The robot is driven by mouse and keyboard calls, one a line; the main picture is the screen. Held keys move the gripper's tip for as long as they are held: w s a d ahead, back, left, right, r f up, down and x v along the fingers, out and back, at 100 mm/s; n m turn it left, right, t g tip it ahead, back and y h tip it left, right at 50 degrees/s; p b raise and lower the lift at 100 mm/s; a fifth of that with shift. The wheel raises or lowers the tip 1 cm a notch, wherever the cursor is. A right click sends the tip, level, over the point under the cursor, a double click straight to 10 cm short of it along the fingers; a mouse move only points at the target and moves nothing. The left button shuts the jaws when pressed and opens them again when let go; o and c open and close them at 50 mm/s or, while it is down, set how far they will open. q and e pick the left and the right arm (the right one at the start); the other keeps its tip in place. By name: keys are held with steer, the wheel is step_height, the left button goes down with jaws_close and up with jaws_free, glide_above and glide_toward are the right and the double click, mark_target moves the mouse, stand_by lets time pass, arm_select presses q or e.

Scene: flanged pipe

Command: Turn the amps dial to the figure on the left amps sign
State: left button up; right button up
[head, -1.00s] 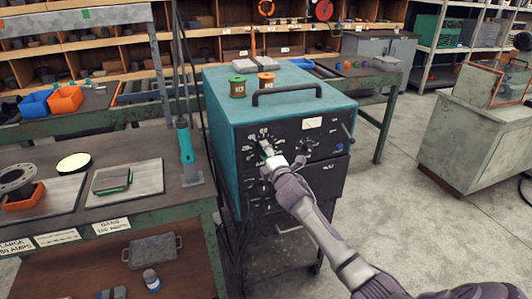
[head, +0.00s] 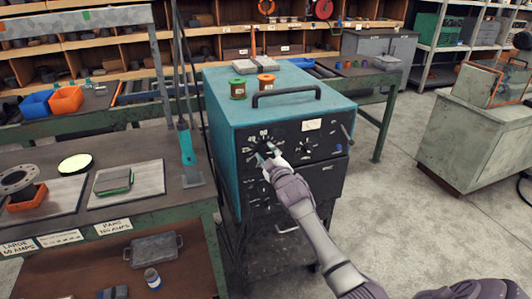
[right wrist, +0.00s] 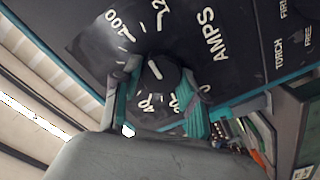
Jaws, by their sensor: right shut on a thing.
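The amps dial is a dark round knob (right wrist: 157,78) on the welder's black front panel, with a white pointer line. In the right wrist view the line points up and left, roughly toward the 100 mark; the exact reading is unclear. My right gripper (right wrist: 160,92) is shut on the knob, one finger on each side; it also shows in the head view (head: 268,157), covering part of the dial. The left amps sign (head: 18,247) reads LARGE with an amps figure too blurred to be sure of, on the left bench's front edge. My left gripper is not in view.
The teal welder (head: 232,110) has a black top handle (head: 288,91) and green and orange spools (head: 238,88) on it. Another amps sign (head: 113,226) sits right of the left one. Open floor lies right.

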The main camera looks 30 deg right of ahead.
steer(key=m+p, duration=0.1)
steer(key=m, duration=0.4)
steer(key=shift+f+m, duration=0.1)
steer(key=shift+m, duration=0.2)
stand_by(0.4)
steer(key=o, duration=1.1)
steer(key=shift+d, duration=0.1)
steer(key=shift+o, duration=0.2)
steer(key=v, duration=1.2)
